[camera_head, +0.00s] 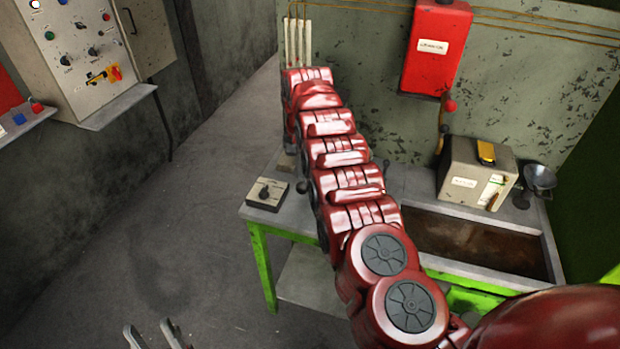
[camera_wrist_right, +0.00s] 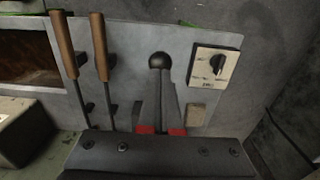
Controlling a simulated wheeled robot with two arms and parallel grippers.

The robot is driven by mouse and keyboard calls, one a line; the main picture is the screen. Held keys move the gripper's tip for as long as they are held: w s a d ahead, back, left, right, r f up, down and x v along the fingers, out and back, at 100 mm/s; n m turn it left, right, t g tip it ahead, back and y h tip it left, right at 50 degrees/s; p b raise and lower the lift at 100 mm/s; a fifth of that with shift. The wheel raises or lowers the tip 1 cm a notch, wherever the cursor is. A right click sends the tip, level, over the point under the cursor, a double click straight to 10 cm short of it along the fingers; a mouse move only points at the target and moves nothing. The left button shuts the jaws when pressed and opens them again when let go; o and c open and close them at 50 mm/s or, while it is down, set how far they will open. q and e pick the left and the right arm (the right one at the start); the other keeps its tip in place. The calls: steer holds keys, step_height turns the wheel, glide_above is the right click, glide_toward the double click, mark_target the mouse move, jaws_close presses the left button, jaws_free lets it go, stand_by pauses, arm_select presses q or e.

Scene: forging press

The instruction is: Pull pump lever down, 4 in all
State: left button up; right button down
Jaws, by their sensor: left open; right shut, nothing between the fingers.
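In the right wrist view, a lever with a black ball knob (camera_wrist_right: 159,61), apparently the pump lever, stands at the tips of my right gripper (camera_wrist_right: 160,84). The gripper's fingers are shut with nothing between them. The knob shows just beyond the fingertips; I cannot tell whether they touch. The lever's lower part is hidden by the fingers. In the head view my red right arm covers the middle of the bench and hides its gripper. My left gripper (camera_head: 157,335) is open and empty at the bottom edge, above the floor and away from the bench.
A switch box (camera_head: 266,193) sits on the bench's left corner. A trough (camera_head: 549,258), a beige box (camera_head: 472,165) and a red wall box (camera_head: 436,48) are right of my arm. The left floor is clear.

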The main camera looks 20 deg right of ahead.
mark_target(300, 190)
steer(key=shift+s+a+f+b, duration=0.15)
steer(key=shift+f+b, duration=0.8)
steer(key=shift+b, duration=0.7)
steer(key=shift+s+a+f+b, duration=0.15)
steer(key=shift+f+b, duration=0.8)
steer(key=shift+b, duration=0.65)
steer(key=f+b, duration=0.1)
steer(key=b, duration=0.1)
steer(key=f+b, duration=0.3)
steer(key=b, duration=0.1)
steer(key=shift+s+a+f+b, duration=0.2)
steer(key=shift+s+b, duration=0.15)
steer(key=shift+s, duration=0.05)
